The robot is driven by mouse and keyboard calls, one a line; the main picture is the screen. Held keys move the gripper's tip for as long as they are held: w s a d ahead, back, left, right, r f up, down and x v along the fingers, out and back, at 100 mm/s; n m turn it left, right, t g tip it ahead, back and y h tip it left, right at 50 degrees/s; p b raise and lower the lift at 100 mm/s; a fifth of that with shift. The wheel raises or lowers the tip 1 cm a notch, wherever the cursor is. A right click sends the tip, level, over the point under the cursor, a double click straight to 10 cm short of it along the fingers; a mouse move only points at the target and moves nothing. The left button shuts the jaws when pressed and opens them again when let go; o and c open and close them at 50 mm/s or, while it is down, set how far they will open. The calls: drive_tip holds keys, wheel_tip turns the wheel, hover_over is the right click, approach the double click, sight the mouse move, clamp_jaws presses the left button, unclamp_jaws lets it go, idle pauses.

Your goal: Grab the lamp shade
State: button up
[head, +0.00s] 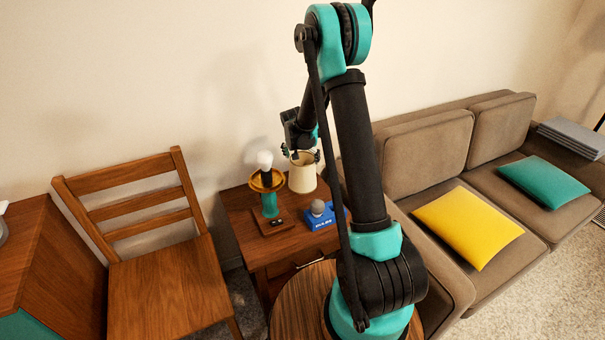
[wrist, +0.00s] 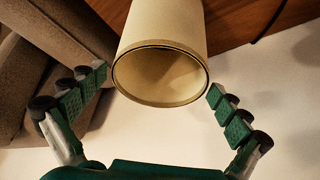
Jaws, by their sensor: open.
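The lamp shade (head: 303,176) is a cream, open-topped cone standing on the wooden side table (head: 243,205), close to the wall side. In the wrist view the shade (wrist: 165,38) fills the upper middle, with its round open rim facing me. My gripper (head: 303,155) is right at the top of the shade in the head view. In the wrist view my gripper (wrist: 158,97) is open, with one finger on each side of the rim. A gap shows between the rim and each finger; the right fingertip is very near it. The shade's far end is cut off there.
A lamp base with a bare white bulb (head: 265,160) stands just left of the shade. A blue box (head: 322,215) with a grey ball on it is in front. A wooden chair (head: 165,280) stands left; a brown sofa (head: 425,160) with cushions is right.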

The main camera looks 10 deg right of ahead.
drive_tip(key=shift+w+d+f, duration=0.1)
drive_tip(key=shift+w+f, duration=0.15)
drive_tip(key=shift+f, duration=0.4)
drive_tip(key=c, duration=1.3)
drive_tip(key=shift+r, duration=0.1)
